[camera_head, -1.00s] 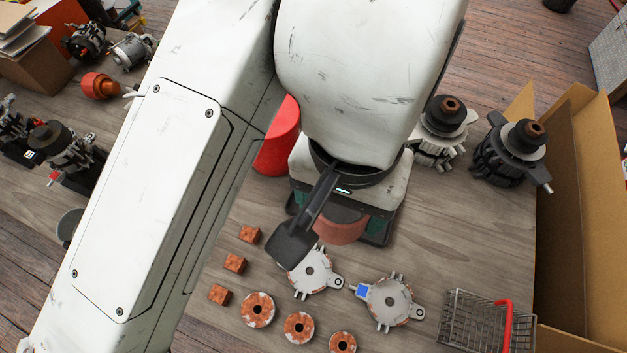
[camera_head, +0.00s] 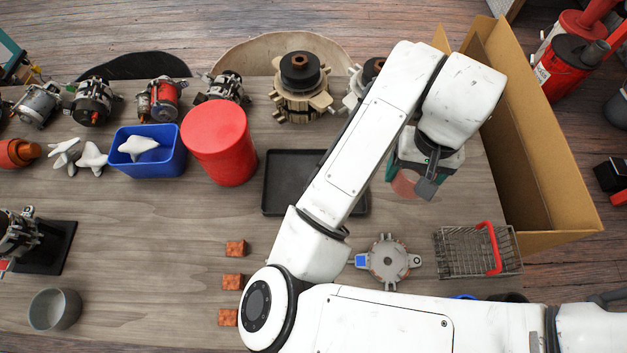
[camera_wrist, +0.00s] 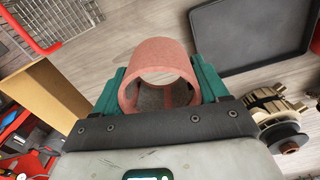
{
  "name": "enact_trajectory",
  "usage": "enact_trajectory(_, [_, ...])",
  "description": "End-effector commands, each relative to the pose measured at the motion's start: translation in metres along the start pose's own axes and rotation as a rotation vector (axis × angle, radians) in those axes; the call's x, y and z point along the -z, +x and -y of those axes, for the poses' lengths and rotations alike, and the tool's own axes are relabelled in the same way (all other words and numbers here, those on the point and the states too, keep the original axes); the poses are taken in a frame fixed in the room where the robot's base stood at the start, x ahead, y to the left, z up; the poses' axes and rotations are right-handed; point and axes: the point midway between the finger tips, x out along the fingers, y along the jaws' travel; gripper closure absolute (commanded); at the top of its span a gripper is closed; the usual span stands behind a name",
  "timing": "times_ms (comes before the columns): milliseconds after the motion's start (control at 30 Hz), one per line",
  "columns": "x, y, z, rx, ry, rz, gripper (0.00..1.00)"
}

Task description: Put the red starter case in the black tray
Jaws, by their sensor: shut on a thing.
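A dull red hollow cylinder, which fits the red starter case (camera_head: 404,184), is between the jaws of my gripper (camera_head: 408,178). In the wrist view the case (camera_wrist: 160,62) shows its open end, with a green finger on each side of it. My gripper also shows in the wrist view (camera_wrist: 160,90), shut on the case above the table. The tray (camera_wrist: 255,32) is at the upper right in the wrist view.
A large red canister (camera_head: 219,147) and a blue bin (camera_head: 148,150) stand left of the tray. A wire basket (camera_head: 470,252) and an open cardboard box (camera_head: 535,150) are on the right. Alternators line the back edge. A stator plate (camera_head: 387,260) lies in front of my gripper.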

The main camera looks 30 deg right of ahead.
Motion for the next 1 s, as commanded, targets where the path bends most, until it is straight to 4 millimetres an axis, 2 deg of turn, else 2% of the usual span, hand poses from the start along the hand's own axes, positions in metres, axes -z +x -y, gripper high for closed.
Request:
enact_trajectory(100, [0.003,0.005,-0.012,0.0,0.01,-0.003,0.89])
enact_trajectory(200, [0.004,0.011,-0.008,0.0,0.009,-0.004,0.89])
enact_trajectory(267, [0.005,0.015,0.0,0.0,0.006,-0.005,0.89])
enact_trajectory(633, [0.008,0.045,0.076,0.003,0.007,-0.001,0.9])
enact_trajectory(800, [0.01,0.074,0.099,0.0,0.009,-0.001,0.9])
enact_trajectory(1000, [0.012,0.095,0.115,0.0,0.012,-0.003,0.9])
